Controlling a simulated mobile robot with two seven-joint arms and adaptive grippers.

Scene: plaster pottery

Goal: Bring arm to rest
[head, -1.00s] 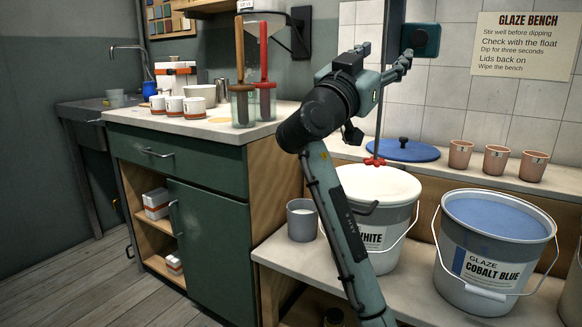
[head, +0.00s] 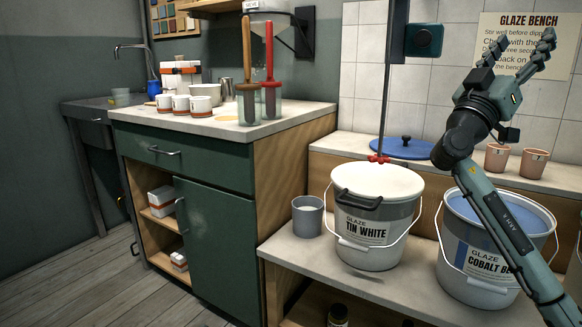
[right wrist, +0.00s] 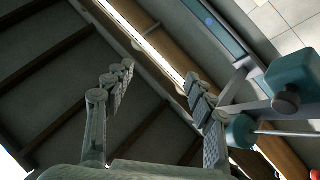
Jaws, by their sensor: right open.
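My right gripper (head: 516,53) is raised at the right of the head view, in front of the tiled wall and the glaze sign. Its fingers point up and stand apart with nothing between them. In the right wrist view both fingers of the gripper (right wrist: 160,95) are spread and empty against the ceiling. My right forearm crosses in front of the cobalt blue bucket (head: 465,265) and hides part of its label and blue glaze. My left gripper is not in view.
The tin white bucket (head: 390,238) stands left of my arm under the mixer (head: 424,40) and its red-tipped shaft. A grey cup (head: 307,216) is beside it. A blue lid (head: 402,148) and pink cups (head: 534,163) sit on the back ledge. A green cabinet (head: 215,235) stands left.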

